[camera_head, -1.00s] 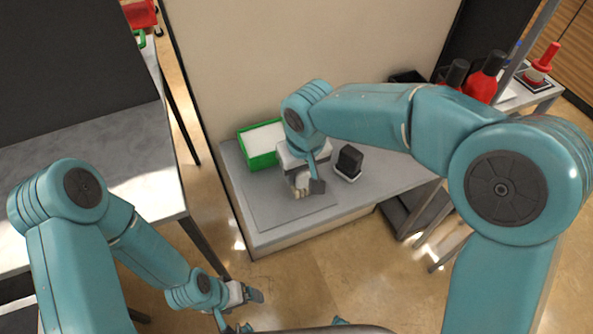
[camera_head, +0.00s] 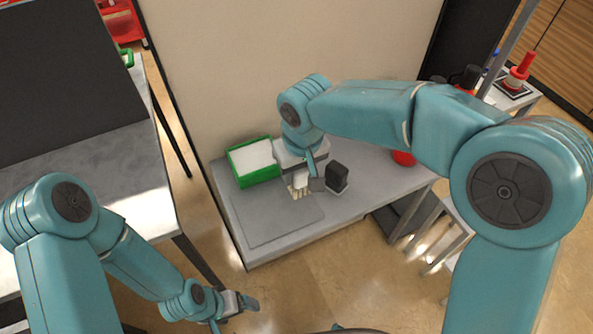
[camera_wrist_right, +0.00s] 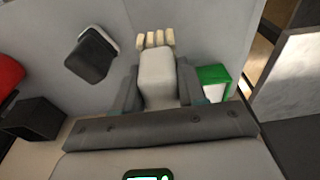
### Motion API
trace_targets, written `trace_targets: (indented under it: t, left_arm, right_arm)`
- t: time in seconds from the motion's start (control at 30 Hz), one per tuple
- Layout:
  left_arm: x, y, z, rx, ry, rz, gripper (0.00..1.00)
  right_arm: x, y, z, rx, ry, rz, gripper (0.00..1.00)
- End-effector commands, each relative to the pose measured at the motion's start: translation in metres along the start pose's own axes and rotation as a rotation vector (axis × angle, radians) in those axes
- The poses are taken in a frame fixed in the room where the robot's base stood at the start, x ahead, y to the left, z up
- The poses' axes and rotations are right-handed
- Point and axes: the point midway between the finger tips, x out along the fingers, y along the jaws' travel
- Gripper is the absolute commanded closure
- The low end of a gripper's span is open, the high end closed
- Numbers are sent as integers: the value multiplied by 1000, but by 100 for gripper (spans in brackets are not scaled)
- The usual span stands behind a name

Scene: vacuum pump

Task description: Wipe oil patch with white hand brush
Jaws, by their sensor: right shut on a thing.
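The white hand brush (camera_head: 300,181) is in my right gripper (camera_head: 306,184), low over the grey bench near the back right of a flat grey panel (camera_head: 275,220). In the right wrist view my right gripper (camera_wrist_right: 158,88) is shut on the brush's white body (camera_wrist_right: 157,70), with a row of cream bristles (camera_wrist_right: 155,39) beyond it. I cannot tell whether the bristles touch the surface. No oil patch can be made out. My left gripper (camera_head: 241,303) is low at the bottom left, away from the bench; its finger opening is unclear.
A black block on a white base (camera_head: 337,176) stands close right of my right gripper. A green box with white contents (camera_head: 253,161) is at the bench's back left. A red object (camera_head: 403,158) sits at the right. The front of the panel is clear.

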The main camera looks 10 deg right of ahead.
Motion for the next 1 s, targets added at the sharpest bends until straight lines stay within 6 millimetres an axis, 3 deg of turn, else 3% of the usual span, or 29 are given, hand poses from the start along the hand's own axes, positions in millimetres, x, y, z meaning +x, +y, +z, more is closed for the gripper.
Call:
trace_targets:
  t: [0.3, 1.0]
  left_arm:
    - [-21, 8, 0, 0, 0, 0, 12]
    - [-21, 8, 0, 0, 0, 0, 12]
  right_arm:
    - [-30, 7, -3, 1, 2, 0, 84]
    - [-31, 9, -3, 1, 1, 0, 84]
